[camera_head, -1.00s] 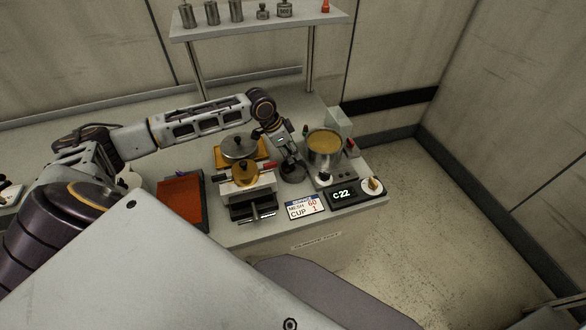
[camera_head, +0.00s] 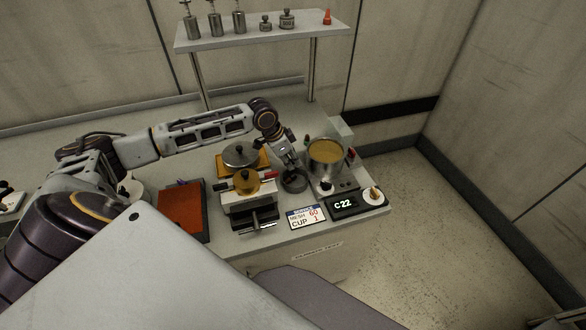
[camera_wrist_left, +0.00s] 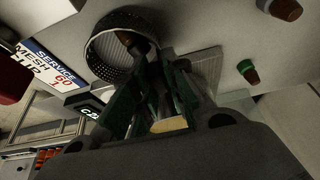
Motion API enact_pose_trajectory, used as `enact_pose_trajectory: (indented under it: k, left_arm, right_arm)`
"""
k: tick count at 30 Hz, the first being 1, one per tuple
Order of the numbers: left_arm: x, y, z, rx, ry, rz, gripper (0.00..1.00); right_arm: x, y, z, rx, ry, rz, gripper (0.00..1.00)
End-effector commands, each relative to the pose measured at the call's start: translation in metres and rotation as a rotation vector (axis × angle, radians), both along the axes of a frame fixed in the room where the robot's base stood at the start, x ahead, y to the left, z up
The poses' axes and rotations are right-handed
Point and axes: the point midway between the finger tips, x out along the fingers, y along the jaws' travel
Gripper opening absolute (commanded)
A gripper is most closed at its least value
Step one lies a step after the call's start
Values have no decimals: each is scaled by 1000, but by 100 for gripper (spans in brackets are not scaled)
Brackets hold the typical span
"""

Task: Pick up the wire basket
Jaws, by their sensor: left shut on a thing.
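The wire basket (camera_head: 294,184) is a small, round, dark mesh basket on the counter, just left of the metal pot. It also shows in the left wrist view (camera_wrist_left: 100,52), with its mesh wall and open rim towards the top. My left gripper (camera_head: 290,168) reaches down to it from above. In the left wrist view the gripper's fingers (camera_wrist_left: 158,88) are closed on a dark part at the basket's rim, which looks like its handle. The exact contact is hidden between the dark fingers. My right gripper is in neither view.
The metal pot (camera_head: 326,160) with tan liquid stands close on the right. A press-like device (camera_head: 248,202) and a lidded pan (camera_head: 240,154) are left. A service card (camera_head: 306,217) and C22 display (camera_head: 342,204) lie in front. A shelf (camera_head: 262,40) stands behind.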

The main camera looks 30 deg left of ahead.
Motion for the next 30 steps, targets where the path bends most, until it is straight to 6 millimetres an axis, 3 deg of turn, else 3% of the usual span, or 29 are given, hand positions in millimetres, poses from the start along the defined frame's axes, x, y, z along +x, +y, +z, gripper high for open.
enact_pose_trajectory:
  k: [8, 14, 30]
  left_arm:
    - [1, 0, 14, 0, -1, 0, 0]
    - [1, 0, 40, 0, -4, 0, 0]
    - [1, 0, 144, -1, -4, 1, 0]
  right_arm:
    - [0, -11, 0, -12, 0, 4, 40]
    - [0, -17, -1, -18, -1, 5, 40]
    - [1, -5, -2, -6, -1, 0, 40]
